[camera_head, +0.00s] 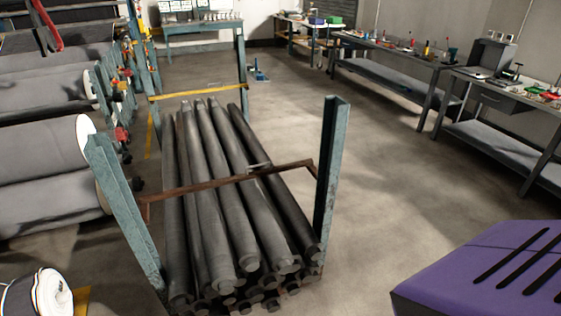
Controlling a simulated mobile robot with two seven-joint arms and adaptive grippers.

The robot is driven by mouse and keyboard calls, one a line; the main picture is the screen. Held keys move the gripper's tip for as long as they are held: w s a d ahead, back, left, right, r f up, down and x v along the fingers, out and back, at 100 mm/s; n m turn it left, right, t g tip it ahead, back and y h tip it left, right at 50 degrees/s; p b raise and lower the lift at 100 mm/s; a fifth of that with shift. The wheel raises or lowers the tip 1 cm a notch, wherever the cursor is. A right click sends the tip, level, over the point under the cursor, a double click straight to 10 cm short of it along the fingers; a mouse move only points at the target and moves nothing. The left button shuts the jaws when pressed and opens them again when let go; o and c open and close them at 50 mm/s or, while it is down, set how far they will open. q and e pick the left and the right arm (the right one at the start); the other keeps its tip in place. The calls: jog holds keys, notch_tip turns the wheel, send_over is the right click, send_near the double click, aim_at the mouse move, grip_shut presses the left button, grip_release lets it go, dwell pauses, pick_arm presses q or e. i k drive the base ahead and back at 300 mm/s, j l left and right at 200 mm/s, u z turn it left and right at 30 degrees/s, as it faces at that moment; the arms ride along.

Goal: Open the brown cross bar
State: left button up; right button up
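The brown cross bar (217,181) spans the rack between two teal posts, above a stack of long grey rolls (235,205). A small metal handle (258,168) shows near the middle of the bar. The bar's right end meets the right teal post (332,165). Its left end is by the left teal post (121,205). The bar looks closed across the rack. Neither of my grippers is in view.
Large fabric rolls (45,145) lie on a rack at the left. Workbenches (395,72) with tools line the right wall. A yellow bar (200,91) crosses the rack's far end. The floor (385,185) right of the rack is clear.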

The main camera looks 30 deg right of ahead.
aim_at(145, 199)
jog(key=i+j+z, duration=0.2)
jog(key=z, duration=0.15)
jog(key=i+j+z, duration=0.15)
jog(key=j+z, duration=0.2)
jog(key=i+j+z, duration=0.1)
jog(key=j+z, duration=0.95)
jog(key=j, duration=0.2)
jog(key=i, duration=0.05)
